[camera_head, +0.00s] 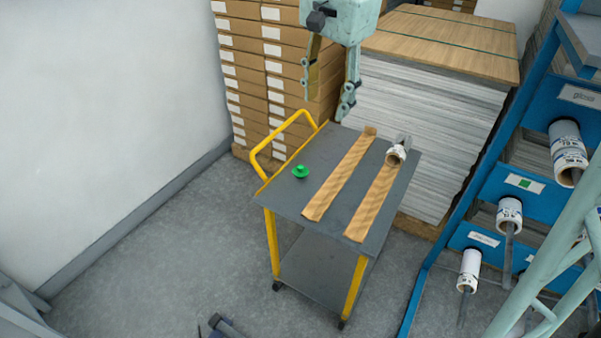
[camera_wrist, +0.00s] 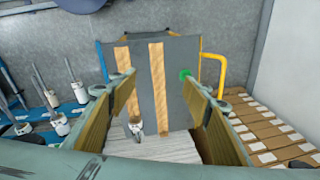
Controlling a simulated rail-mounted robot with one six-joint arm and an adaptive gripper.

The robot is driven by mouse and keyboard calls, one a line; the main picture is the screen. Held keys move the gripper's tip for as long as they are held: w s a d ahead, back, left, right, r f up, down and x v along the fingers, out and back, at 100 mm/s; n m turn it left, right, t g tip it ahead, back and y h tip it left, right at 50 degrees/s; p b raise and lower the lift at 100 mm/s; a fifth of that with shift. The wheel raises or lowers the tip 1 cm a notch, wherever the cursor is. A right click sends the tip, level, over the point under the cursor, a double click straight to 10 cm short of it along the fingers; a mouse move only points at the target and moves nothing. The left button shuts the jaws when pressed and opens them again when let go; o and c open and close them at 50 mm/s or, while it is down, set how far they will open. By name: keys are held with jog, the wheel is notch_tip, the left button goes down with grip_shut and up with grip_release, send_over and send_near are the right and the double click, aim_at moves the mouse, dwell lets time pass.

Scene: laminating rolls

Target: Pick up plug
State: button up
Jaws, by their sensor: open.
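The green plug (camera_head: 301,172) stands on the grey top of the yellow-handled cart (camera_head: 318,178), near its left side. In the wrist view the plug (camera_wrist: 184,74) shows as a small green spot beside the right finger, partly covered by it. My gripper (camera_head: 328,106) is open and empty, above and behind the cart's far edge. Its fingers (camera_wrist: 161,95) are spread wide in the wrist view, with the cart top between them farther off.
Two brown strips (camera_head: 340,176) lie along the cart top, and a white roll (camera_head: 396,155) sits at its right. Stacked boxes (camera_head: 245,70) and a sheet pile (camera_head: 430,120) stand behind. A blue rack (camera_head: 480,205) with rolls is right. Floor (camera_head: 160,260) is clear at left.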

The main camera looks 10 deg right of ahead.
jog(key=w+f+m+g, duration=0.1)
jog(key=w+f+m, duration=0.5)
jog(key=w+f, duration=0.8)
jog(key=m+g, duration=0.1)
jog(key=m, duration=0.4)
send_over(301, 167)
notch_tip(301, 167, down, 15)
jog(key=shift+w+a+f+m, duration=0.15)
jog(key=shift+w+f+m, duration=0.15)
jog(key=shift+f, duration=0.45)
jog(key=shift+f, duration=0.1)
jog(key=shift+f+b, duration=0.55)
jog(key=shift+f, duration=3.65)
jog(key=shift+f, duration=0.1)
jog(key=shift+s+d+f+b, duration=0.1)
jog(key=shift+f+b, duration=0.15)
jog(key=shift+f, duration=1)
jog(key=shift+s+d+f+b, duration=0.1)
jog(key=shift+f+b, duration=0.1)
jog(key=shift+f, duration=1.05)
jog(key=shift+c, duration=0.5)
jog(key=c, duration=0.5)
